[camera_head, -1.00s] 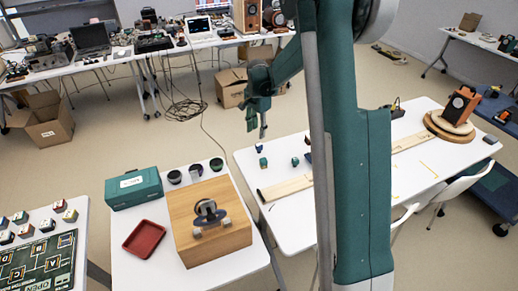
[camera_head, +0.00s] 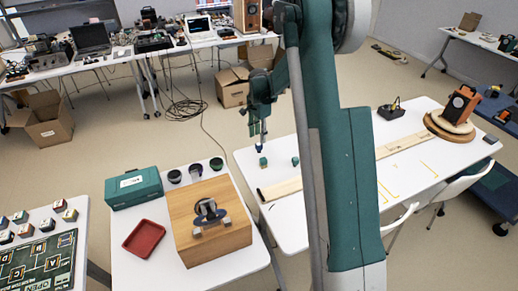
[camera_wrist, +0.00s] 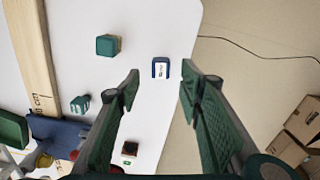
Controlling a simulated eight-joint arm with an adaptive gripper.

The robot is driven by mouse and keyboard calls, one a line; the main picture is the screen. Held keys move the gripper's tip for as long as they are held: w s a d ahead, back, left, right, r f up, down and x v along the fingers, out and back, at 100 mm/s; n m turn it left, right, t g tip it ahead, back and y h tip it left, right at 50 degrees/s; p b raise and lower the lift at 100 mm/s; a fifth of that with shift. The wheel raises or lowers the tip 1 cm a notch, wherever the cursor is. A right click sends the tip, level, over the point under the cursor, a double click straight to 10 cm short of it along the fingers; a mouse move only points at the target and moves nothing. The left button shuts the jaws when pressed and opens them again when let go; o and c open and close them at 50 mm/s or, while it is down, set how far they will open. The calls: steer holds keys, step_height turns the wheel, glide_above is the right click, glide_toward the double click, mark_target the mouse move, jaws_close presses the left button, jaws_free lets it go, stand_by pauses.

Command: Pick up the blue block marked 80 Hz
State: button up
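The blue block (camera_wrist: 161,68) with a white label lies near the edge of the white table (camera_wrist: 175,30) in the wrist view. Its print is too small to read. My gripper (camera_wrist: 160,82) is open and empty, and the block shows just beyond the gap between its fingertips. In the head view the blue block (camera_head: 259,149) is small and right below my gripper (camera_head: 258,136). Whether the fingers reach down to its height cannot be told.
A teal block (camera_wrist: 108,45) and another teal block (camera_wrist: 80,104) stand on the table beside it. A wooden plank (camera_wrist: 35,60) lies to the left. A dark small block (camera_wrist: 130,148) is near the left finger. The table edge is close on the right.

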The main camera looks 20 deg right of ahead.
mark_target(259, 144)
steer(key=shift+f, duration=0.7)
steer(key=shift+f, duration=0.1)
steer(key=shift+w+d+f+b, duration=0.1)
steer(key=shift+f+b, duration=0.6)
steer(key=shift+f, duration=1.8)
steer(key=c, duration=1)
